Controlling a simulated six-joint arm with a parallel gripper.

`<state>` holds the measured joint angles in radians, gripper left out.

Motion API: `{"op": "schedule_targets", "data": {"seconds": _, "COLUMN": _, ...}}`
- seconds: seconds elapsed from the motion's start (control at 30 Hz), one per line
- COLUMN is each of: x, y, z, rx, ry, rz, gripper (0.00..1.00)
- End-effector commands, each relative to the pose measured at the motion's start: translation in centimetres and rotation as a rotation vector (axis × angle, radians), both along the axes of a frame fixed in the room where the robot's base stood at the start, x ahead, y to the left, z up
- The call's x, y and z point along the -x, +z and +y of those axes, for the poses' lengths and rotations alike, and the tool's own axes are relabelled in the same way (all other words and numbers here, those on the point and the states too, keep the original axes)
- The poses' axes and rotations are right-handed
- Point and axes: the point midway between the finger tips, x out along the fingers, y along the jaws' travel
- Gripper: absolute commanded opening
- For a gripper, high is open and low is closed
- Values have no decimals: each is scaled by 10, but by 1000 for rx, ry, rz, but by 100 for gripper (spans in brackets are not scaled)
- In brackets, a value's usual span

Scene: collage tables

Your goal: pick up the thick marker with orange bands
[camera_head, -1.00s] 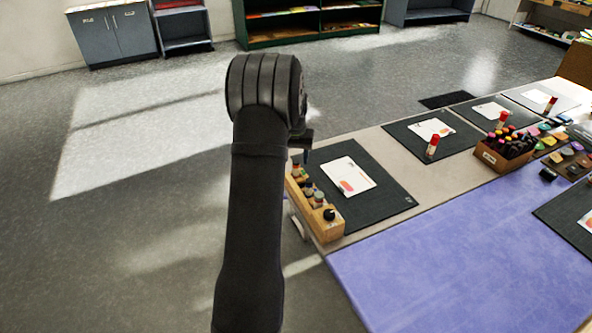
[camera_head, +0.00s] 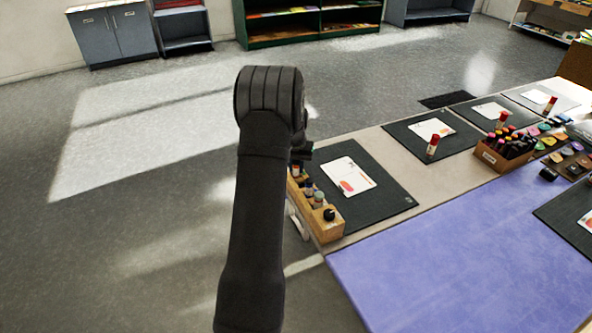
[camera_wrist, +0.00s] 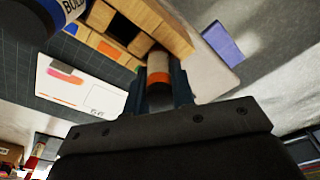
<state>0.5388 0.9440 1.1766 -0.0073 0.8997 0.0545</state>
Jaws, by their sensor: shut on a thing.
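In the wrist view, the thick marker (camera_wrist: 158,64) shows as a pale cylinder with an orange band between the two dark fingers. My gripper (camera_wrist: 160,84) is shut on it. Its lower part is hidden by the gripper body. The wooden marker holder (camera_wrist: 110,48) with square compartments lies just beyond it; whether the marker is clear of the holder I cannot tell. In the head view, my gripper (camera_head: 302,152) is at the far end of the holder (camera_head: 330,235), partly hidden behind my wrist, and several other markers stand in the holder.
A dark mat (camera_head: 385,205) with a white card (camera_head: 347,177) lies right of the holder. A large marker labelled BOLD (camera_wrist: 62,12) fills the wrist view's upper left corner. A crate of markers (camera_head: 488,158) stands farther right. The blue mat (camera_head: 450,265) is clear.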

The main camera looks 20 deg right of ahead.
Motion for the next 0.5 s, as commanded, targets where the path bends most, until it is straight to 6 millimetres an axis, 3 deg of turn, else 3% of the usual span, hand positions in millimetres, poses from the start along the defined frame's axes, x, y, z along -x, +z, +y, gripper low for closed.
{"op": "schedule_targets", "data": {"seconds": 0.27, "x": 0, "y": 3, "z": 0, "rx": 1, "ry": 0, "rz": -1, "gripper": 2}}
{"op": "schedule_targets", "data": {"seconds": 0.5, "x": -1, "y": 30, "z": 0, "rx": 2, "ry": 0, "rz": -3, "gripper": 2}}
